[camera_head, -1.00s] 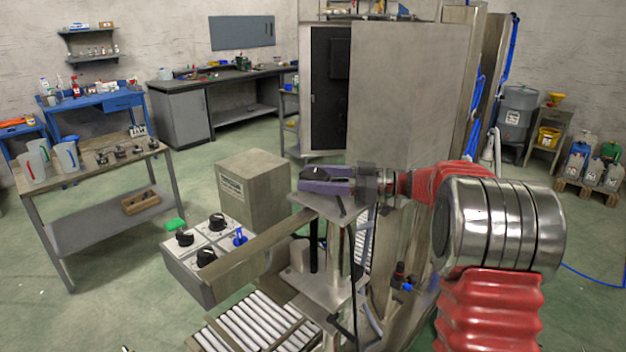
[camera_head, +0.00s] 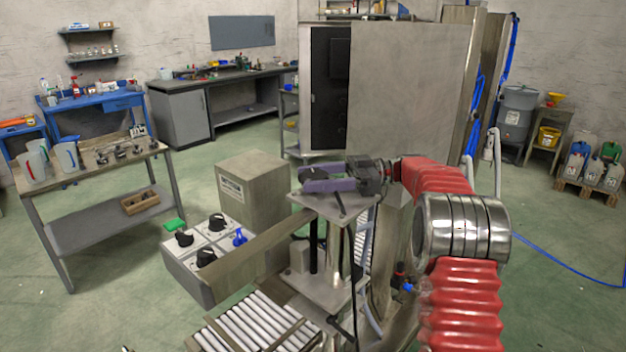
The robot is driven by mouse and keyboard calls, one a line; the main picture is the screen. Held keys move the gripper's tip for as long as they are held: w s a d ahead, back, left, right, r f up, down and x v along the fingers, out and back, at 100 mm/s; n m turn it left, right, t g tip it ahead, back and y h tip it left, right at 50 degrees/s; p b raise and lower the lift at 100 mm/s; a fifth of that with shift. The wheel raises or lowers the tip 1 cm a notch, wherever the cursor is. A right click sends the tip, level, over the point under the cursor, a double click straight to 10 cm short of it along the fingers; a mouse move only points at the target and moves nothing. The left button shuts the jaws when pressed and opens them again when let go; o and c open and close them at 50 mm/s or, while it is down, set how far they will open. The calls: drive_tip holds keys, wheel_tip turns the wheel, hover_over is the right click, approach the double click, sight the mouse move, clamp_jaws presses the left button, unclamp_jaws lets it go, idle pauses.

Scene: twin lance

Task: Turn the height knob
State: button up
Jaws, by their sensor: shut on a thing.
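My gripper (camera_head: 311,179), with purple fingers, reaches in from the right and lies level just above the metal top plate (camera_head: 325,206) of the machine's post. Its fingers are shut around a small dark knob (camera_head: 321,173) on top of that plate, which I take to be the height knob. The fingers hide most of the knob, so its pointer or marks cannot be read. A black rod and a metal column stand below the plate.
A control box (camera_head: 190,285) with several black dials and a blue part stands left of the post, beside a metal housing (camera_head: 255,190). A roller conveyor (camera_head: 258,322) runs below. A tall cabinet (camera_head: 405,90) rises behind my gripper. A workbench (camera_head: 90,220) stands left.

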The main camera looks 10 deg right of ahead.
drive_tip(key=shift+s+a, duration=0.1)
drive_tip(key=shift+a, duration=0.1)
drive_tip(key=o, duration=1.1)
drive_tip(key=shift+c, duration=0.2)
drive_tip(key=shift+d, duration=0.1)
drive_tip(key=shift+d, duration=3.75)
